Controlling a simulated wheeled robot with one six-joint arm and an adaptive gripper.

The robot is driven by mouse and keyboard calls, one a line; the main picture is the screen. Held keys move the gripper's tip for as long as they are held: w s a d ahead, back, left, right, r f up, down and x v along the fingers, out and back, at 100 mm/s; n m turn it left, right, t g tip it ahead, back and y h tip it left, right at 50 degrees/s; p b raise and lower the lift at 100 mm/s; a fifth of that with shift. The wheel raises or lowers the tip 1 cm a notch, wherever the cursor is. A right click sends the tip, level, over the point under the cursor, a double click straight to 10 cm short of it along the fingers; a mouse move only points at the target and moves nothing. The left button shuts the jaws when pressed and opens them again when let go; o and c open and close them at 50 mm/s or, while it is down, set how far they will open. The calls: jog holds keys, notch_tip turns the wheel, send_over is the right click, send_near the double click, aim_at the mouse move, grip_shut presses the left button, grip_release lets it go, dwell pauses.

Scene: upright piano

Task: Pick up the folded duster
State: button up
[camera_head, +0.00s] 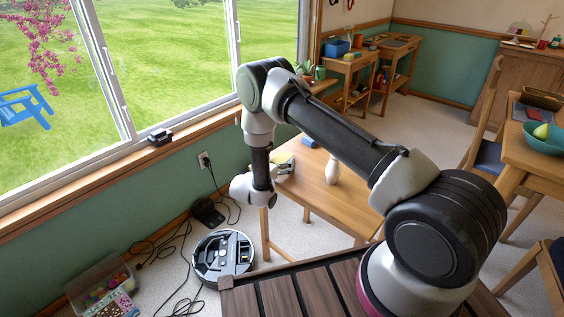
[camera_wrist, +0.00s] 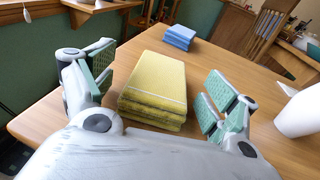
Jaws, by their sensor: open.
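The folded duster (camera_wrist: 154,88) is a yellow stack of cloth layers with a pale line near one edge. It lies on the wooden table (camera_wrist: 232,72). In the wrist view my gripper (camera_wrist: 158,92) is open, with one green-padded finger on each side of the duster.
A blue folded block (camera_wrist: 180,37) lies beyond the duster. A white bottle-like object (camera_wrist: 300,112) stands to the right; it also shows in the head view (camera_head: 332,170). A robot vacuum (camera_head: 222,257) and cables lie on the floor below the window. Bare table lies between.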

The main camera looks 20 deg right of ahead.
aim_at(279, 160)
jog(key=shift+d, duration=0.1)
jog(key=c, duration=1.1)
notch_tip(279, 160, up, 10)
jog(key=shift+c, duration=0.2)
